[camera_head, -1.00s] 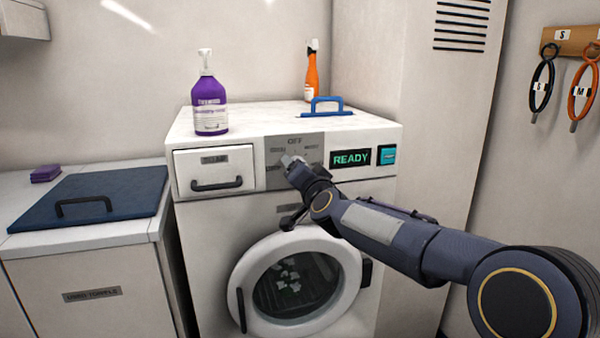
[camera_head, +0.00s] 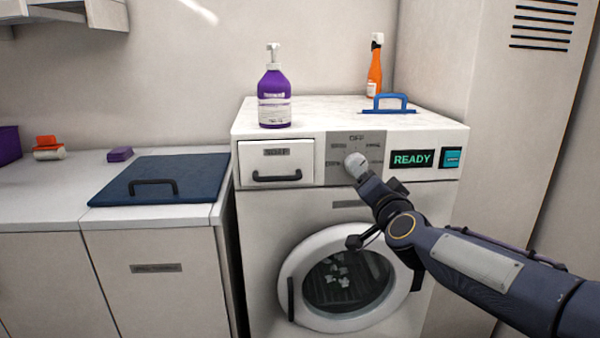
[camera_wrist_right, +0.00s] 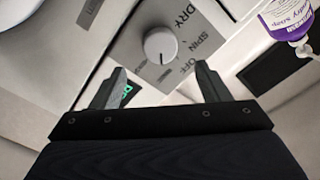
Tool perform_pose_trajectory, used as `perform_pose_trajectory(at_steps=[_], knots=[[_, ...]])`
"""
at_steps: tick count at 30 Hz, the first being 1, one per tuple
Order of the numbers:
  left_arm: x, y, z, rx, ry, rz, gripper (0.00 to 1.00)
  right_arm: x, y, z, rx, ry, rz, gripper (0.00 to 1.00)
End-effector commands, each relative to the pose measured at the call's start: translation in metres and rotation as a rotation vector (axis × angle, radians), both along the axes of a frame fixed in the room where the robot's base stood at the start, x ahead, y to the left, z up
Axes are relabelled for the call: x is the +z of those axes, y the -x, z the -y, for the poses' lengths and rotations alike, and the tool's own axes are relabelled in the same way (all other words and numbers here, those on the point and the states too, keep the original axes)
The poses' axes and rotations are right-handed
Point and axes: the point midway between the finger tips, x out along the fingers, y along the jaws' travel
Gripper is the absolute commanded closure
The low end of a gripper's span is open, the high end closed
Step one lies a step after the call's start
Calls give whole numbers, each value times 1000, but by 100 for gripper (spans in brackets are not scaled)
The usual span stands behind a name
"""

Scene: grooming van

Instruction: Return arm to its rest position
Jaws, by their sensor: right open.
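My right arm comes in from the right in the head view. Its gripper (camera_head: 364,178) is in front of the washer's control panel, just below and right of the round grey dial (camera_head: 354,160). In the right wrist view the gripper (camera_wrist_right: 162,88) is open, with two dark fingers spread apart and nothing between them. The dial (camera_wrist_right: 160,44) stands beyond the fingertips, apart from them, with labels SPIN, DRY and OFF around it. My left gripper is in neither view.
The washer (camera_head: 262,212) has a closed round door (camera_head: 412,290) and a READY display (camera_head: 411,159). A blue lid (camera_head: 190,177) lies on the left counter.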

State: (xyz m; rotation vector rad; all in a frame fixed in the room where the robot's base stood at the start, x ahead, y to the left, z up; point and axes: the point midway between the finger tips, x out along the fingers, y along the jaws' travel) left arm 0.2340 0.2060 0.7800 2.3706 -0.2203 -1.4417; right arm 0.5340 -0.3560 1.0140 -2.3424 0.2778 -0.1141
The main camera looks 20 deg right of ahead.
Motion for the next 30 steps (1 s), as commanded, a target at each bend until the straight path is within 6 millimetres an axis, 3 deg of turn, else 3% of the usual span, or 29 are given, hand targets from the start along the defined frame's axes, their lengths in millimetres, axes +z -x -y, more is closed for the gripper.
perform_pose_trajectory(at_steps=[5, 8, 12, 16, 21, 27, 29, 30], knots=[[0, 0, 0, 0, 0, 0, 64, -6, 9, -9, 43, 5, -30, 31], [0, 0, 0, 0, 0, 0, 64, -25, 34, -33, 163, 24, -118, 31], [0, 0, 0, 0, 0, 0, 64, -77, 98, -83, 392, 76, -328, 31], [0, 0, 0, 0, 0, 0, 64, -128, 159, -116, 552, 126, -525, 31], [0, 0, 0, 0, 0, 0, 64, -177, 221, -137, 671, 171, -719, 31], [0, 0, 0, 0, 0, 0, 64, -221, 281, -148, 756, 212, -910, 31], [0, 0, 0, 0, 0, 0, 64, -233, 298, -150, 775, 221, -967, 31], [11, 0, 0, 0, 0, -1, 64, -225, 303, -150, 781, 224, -986, 31]])
